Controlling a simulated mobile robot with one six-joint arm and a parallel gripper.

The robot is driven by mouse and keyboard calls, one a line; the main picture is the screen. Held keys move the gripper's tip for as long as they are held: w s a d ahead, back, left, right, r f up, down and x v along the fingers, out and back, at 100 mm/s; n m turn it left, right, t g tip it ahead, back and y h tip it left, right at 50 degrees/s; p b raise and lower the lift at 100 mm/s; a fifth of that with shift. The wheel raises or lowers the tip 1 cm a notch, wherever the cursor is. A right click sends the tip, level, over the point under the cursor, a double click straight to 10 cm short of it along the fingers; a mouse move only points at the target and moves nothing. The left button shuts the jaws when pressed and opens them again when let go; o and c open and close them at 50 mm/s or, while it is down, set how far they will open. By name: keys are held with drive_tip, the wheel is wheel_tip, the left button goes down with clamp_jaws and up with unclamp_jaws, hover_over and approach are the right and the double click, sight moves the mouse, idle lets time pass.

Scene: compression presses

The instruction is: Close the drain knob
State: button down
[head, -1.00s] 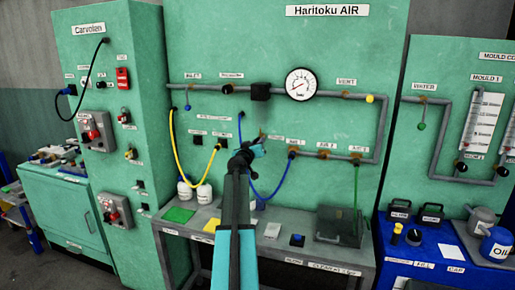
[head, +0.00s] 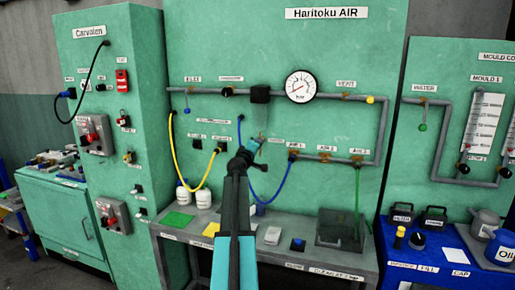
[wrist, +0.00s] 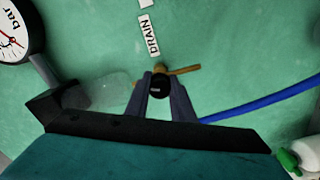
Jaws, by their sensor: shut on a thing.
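The drain knob (wrist: 160,84) is a small black knob on a brass fitting (wrist: 183,70), just below the DRAIN label (wrist: 153,37) in the wrist view. My gripper (wrist: 160,79) is shut on it, with one dark finger on each side. In the head view my gripper (head: 249,150) reaches up to the green Haritoku AIR panel (head: 340,50), and my arm hides the knob there.
A pressure gauge (head: 301,86) and grey pipe (head: 205,91) sit above. A yellow hose (head: 180,168) hangs left and a blue hose (head: 277,190) right of my gripper. A grey bench (head: 290,236) stands below.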

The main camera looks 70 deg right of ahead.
drive_tip(key=n, duration=0.5)
drive_tip(key=shift+p, duration=0.35)
idle(0.3)
drive_tip(key=c, duration=1.5)
unclamp_jaws()
drive_tip(key=shift+c, duration=0.2)
drive_tip(key=shift+a, duration=0.1)
drive_tip(key=a+b, duration=0.3)
drive_tip(key=a, duration=1)
drive_tip(key=shift+s+a, duration=0.35)
drive_tip(key=shift+s, duration=0.05)
